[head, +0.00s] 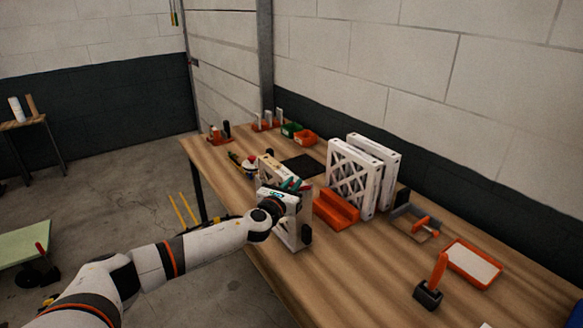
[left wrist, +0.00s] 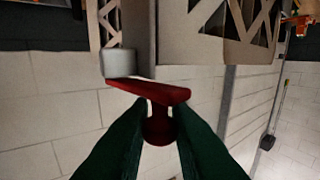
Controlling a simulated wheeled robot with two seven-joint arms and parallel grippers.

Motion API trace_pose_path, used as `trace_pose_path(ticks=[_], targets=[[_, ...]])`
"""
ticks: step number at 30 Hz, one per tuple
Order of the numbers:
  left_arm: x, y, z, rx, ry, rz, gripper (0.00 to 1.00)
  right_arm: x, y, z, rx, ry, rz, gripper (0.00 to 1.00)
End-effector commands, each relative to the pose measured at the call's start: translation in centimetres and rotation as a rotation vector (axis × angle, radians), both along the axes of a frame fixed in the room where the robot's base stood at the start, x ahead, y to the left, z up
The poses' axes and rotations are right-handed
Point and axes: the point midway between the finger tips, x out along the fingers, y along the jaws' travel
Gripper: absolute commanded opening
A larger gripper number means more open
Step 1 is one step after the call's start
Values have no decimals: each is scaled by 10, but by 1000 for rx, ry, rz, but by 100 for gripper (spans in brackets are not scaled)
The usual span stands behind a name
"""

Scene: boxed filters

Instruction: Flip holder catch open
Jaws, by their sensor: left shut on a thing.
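In the left wrist view, the red catch (left wrist: 150,91) juts out from a pale grey holder (left wrist: 139,40), with a rounded red knob (left wrist: 158,130) at its near end. The dark green fingers of my left gripper (left wrist: 161,112) are closed on this knob from both sides. In the head view, my left gripper (head: 291,184) is at the near edge of the bench, against a white holder frame (head: 299,232). My right gripper is not in view.
White lattice-faced filters (head: 351,178) stand upright on the wooden bench (head: 375,270), behind an orange block (head: 337,208). To the right are a grey tray (head: 405,217), an orange-rimmed tray (head: 473,262) and an orange-handled tool (head: 434,280). Small bins (head: 304,137) stand at the back.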

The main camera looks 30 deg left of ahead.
Motion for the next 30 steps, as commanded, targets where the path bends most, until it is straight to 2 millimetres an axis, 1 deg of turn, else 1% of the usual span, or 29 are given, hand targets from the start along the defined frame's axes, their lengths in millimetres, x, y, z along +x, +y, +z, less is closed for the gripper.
trace_pose_path(ticks=[1, 4, 9, 18, 30], targets=[[-1, -3, 6, -3, 1, 35, 0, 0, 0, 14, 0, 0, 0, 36], [-2, -5, 5, -4, 0, 103, 0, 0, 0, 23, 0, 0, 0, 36], [-4, -8, 2, -2, 0, 192, 0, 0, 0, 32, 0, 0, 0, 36], [-5, -10, 1, 1, -2, 268, 0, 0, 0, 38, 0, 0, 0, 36], [-6, -10, 0, 1, -2, 273, 0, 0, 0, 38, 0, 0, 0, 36]])
